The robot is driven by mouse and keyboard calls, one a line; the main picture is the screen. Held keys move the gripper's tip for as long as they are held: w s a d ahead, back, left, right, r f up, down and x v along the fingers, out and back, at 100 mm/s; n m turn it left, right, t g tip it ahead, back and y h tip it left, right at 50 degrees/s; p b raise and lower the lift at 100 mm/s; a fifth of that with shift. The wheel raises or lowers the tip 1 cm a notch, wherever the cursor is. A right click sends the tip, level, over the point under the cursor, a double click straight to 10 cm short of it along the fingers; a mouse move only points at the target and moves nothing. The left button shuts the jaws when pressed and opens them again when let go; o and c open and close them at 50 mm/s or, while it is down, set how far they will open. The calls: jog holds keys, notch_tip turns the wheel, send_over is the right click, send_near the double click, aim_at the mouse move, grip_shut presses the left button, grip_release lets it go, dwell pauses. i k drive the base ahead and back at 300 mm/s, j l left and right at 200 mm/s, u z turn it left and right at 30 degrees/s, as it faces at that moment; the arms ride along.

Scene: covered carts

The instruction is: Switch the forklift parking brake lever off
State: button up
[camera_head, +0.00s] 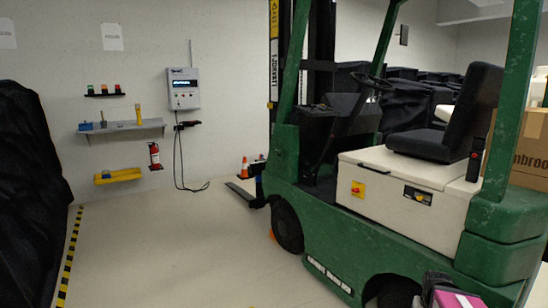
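The green and cream forklift (375,240) fills the right half of the view, seen from its side. A short black lever with a red mark (474,160) stands upright beside the black seat (445,142); I cannot tell whether it is the parking brake lever. Dark controls also show near the steering wheel (372,80), too small to make out. A dark part with a pink panel at the lower right edge may belong to my arm. It is cut off by the frame, and no fingertips can be made out. It appears low, in front of the forklift's side.
The floor (160,250) left of the forklift is clear. A fire extinguisher (155,156), shelf (122,131) and charger box (184,89) are on the back wall. A black covered cart (28,190) stands at left. A cardboard box (530,150) is behind the forklift.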

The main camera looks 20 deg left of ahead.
aim_at(321, 159)
jog(key=i+j+u, duration=0.1)
jog(key=i+j, duration=0.2)
jog(key=j, duration=0.25)
jog(key=i+j+u, duration=0.15)
jog(key=i+j, duration=0.2)
jog(key=j, duration=0.2)
jog(key=i+j+u, duration=0.1)
jog(key=i+j, duration=0.25)
jog(key=j, duration=0.1)
